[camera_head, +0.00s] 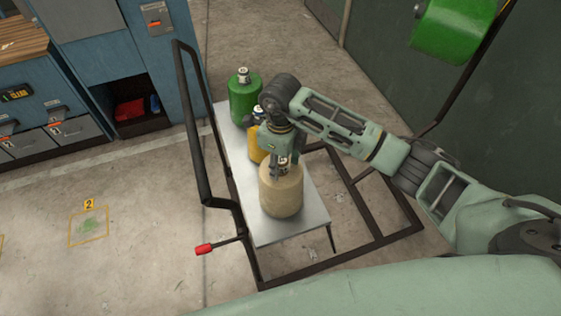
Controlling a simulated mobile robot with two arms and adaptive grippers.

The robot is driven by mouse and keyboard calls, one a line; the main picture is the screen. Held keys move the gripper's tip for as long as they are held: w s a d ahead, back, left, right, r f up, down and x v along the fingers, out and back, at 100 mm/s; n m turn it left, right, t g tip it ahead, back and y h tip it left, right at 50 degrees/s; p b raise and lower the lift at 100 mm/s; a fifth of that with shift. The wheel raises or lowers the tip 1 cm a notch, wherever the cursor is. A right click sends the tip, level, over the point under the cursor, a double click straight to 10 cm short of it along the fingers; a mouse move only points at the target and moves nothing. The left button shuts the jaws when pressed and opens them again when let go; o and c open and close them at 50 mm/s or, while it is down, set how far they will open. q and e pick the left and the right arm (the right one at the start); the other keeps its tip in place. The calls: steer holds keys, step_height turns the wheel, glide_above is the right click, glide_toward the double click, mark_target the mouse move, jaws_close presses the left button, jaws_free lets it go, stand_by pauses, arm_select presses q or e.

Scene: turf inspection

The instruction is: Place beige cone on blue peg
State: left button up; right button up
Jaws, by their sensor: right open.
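The beige cone (282,195), a rounded tan body, stands upright at the near end of a light grey bench (285,228). My right gripper (281,172) points down at its top, open, with the fingertips around or just in front of the cone's narrow top. Whether they touch it cannot be told. I cannot make out a blue peg for certain. My left gripper is not in view.
A green cone (244,103) and a yellow cone (259,145), partly hidden by my arm, stand farther back on the bench. A dark metal frame (190,130) surrounds the bench. Blue cabinets (98,100) stand at left. A green roll (452,30) is at upper right.

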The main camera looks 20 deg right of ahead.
step_height(320, 180, up, 11)
steer(key=b, duration=0.3)
steer(key=shift+f, duration=0.1)
steer(key=shift+r+b, duration=0.3)
steer(key=shift+r, duration=0.25)
